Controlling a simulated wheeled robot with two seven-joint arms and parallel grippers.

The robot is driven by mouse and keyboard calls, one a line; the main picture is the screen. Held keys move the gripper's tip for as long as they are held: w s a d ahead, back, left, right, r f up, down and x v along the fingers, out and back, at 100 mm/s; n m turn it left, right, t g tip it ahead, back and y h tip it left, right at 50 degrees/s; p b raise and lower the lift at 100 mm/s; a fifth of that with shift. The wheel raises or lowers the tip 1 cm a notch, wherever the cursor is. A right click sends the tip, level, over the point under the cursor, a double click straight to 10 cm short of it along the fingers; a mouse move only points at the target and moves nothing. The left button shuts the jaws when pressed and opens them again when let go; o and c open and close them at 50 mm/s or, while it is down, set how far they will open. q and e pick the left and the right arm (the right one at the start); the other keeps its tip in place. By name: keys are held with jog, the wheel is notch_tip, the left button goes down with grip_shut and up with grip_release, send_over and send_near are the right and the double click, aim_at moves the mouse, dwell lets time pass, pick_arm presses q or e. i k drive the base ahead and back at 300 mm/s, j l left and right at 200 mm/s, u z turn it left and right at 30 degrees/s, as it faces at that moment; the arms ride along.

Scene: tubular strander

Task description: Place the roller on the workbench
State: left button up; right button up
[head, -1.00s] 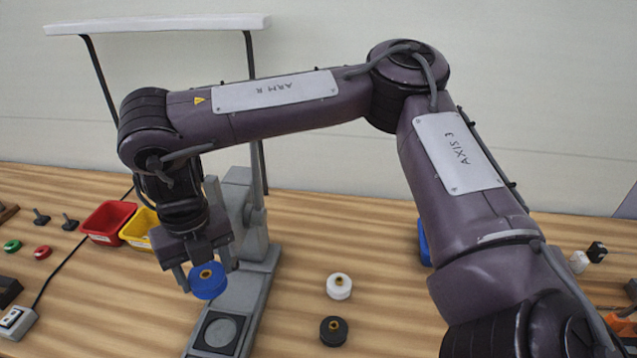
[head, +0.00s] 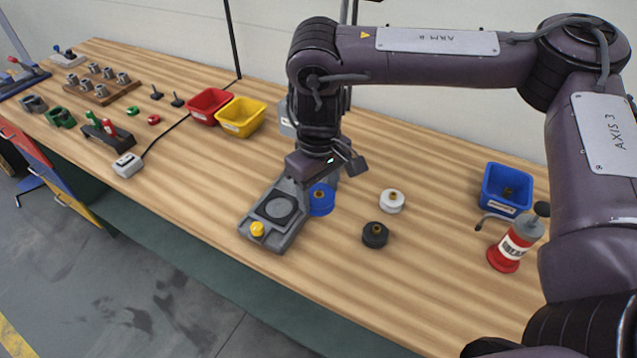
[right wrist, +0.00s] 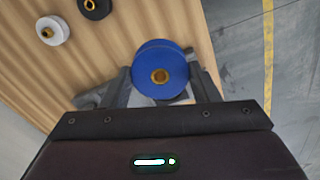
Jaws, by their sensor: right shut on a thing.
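The blue roller (head: 321,199) has a brass-coloured centre. My right gripper (head: 324,186) is shut on it, and the wrist view shows the roller (right wrist: 160,65) between the two fingers (right wrist: 163,85). In the head view it is just right of the grey fixture, close to the workbench (head: 440,270); I cannot tell whether it touches the top. A white roller (head: 392,201) and a black roller (head: 375,235) stand on the bench to its right. My left gripper is not in view.
The grey fixture (head: 285,228) has a round recess and a yellow button (head: 257,229). Red (head: 208,104) and yellow (head: 241,117) bins stand at the back left. A blue bin (head: 505,190) and a red-and-grey oil can (head: 515,243) are at right. Bare bench lies in front of the black roller.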

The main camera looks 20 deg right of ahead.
aim_at(439, 301)
jog(key=i+j+z, duration=0.2)
jog(key=i, duration=0.15)
jog(key=z, duration=1.6)
